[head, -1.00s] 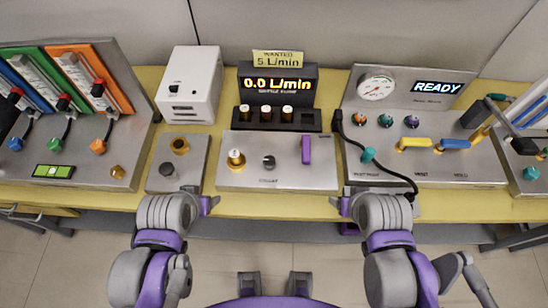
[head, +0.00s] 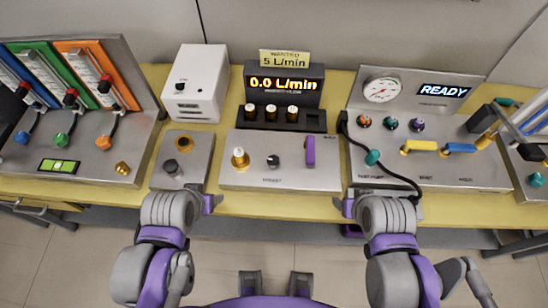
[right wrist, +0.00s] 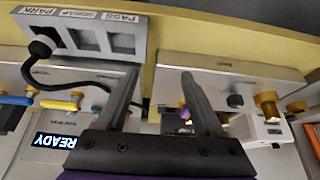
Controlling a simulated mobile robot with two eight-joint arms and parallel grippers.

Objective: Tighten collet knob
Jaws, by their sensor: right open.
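The black knob (head: 272,161) stands on the middle grey panel (head: 240,182), above a label too small to read surely. A brass fitting (head: 240,158) is to its left and an upright purple lever (head: 310,151) to its right. The knob also shows in the right wrist view (right wrist: 235,100), outside my fingers. My right gripper (head: 347,207) is at the table's front edge, right of this panel. Its fingers (right wrist: 158,72) are apart and empty, with the purple lever visible beyond the gap. My left gripper (head: 210,203) is at the front edge, left of the panel; its jaws are unclear.
A display (head: 284,84) reading 0.0 L/min stands behind a black rack (head: 255,124) with several small vials. On the right are a gauge panel (head: 440,176) reading READY and a black cable (head: 350,150). A small panel (head: 165,180) and flow meters (head: 85,75) are on the left.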

